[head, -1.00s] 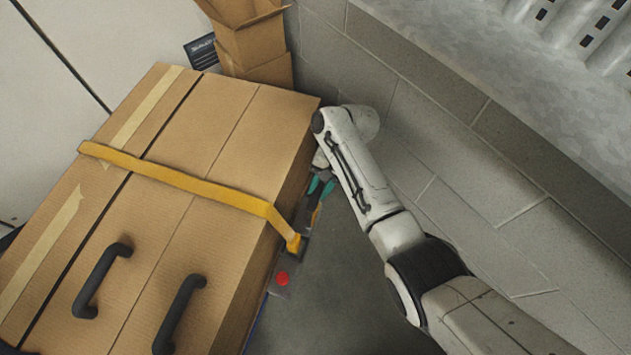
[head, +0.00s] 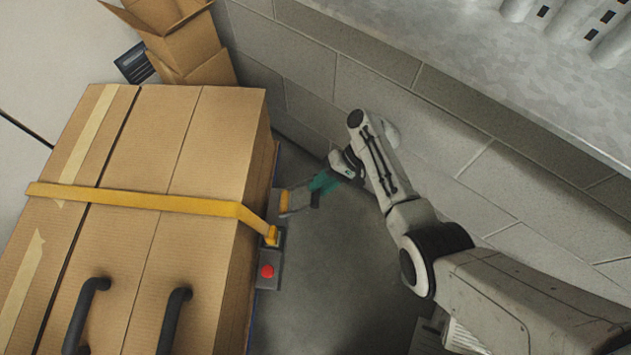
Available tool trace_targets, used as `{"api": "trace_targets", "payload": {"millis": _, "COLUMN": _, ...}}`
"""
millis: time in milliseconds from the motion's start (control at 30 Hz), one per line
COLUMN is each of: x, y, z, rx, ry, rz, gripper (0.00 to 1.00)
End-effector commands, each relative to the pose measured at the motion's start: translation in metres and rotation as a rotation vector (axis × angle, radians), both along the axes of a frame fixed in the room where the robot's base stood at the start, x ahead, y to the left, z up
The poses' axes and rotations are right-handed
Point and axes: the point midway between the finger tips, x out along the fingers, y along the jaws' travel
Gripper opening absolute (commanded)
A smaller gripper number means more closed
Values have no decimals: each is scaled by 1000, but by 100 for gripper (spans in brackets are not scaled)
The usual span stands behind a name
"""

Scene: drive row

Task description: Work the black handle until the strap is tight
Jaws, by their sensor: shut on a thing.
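A yellow strap (head: 150,201) runs across the top of a large cardboard box (head: 222,140) and bends down over its right edge to a dark metal fitting (head: 279,237). Beside the box's right side, a dark handle (head: 300,198) with a yellow patch sticks out to the right. My gripper (head: 315,192), with teal fingers, is shut on the handle's outer end, in the gap between box and wall. The fingers partly hide the handle. The strap lies flat on the box top; I cannot tell how tight it is.
A red button (head: 267,271) sits on a grey plate just below the fitting. Two black grips (head: 88,312) stand on the box top. Open cartons (head: 180,40) are behind. A grey block wall (head: 400,105) is close to my arm. Bare floor (head: 340,265) lies between box and wall.

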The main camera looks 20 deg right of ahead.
Motion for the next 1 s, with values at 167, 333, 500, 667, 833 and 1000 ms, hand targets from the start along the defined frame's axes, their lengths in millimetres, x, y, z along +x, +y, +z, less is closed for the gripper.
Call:
{"api": "trace_targets", "payload": {"millis": 167, "x": -2, "y": -3, "z": -4, "rx": -4, "ry": 3, "rz": -2, "gripper": 0}}
{"api": "trace_targets", "payload": {"millis": 333, "x": -2, "y": -3, "z": -4, "rx": -5, "ry": 3, "rz": -2, "gripper": 0}}
{"api": "trace_targets", "payload": {"millis": 500, "x": -2, "y": -3, "z": -4, "rx": -5, "ry": 3, "rz": -2, "gripper": 28}}
{"api": "trace_targets", "payload": {"millis": 667, "x": -2, "y": -3, "z": -4, "rx": -5, "ry": 4, "rz": -1, "gripper": 43}}
{"api": "trace_targets", "payload": {"millis": 833, "x": -2, "y": -3, "z": -3, "rx": -4, "ry": 3, "rz": -2, "gripper": 52}}
{"api": "trace_targets", "payload": {"millis": 1000, "x": -2, "y": -3, "z": -2, "rx": -4, "ry": 3, "rz": -1, "gripper": 52}}
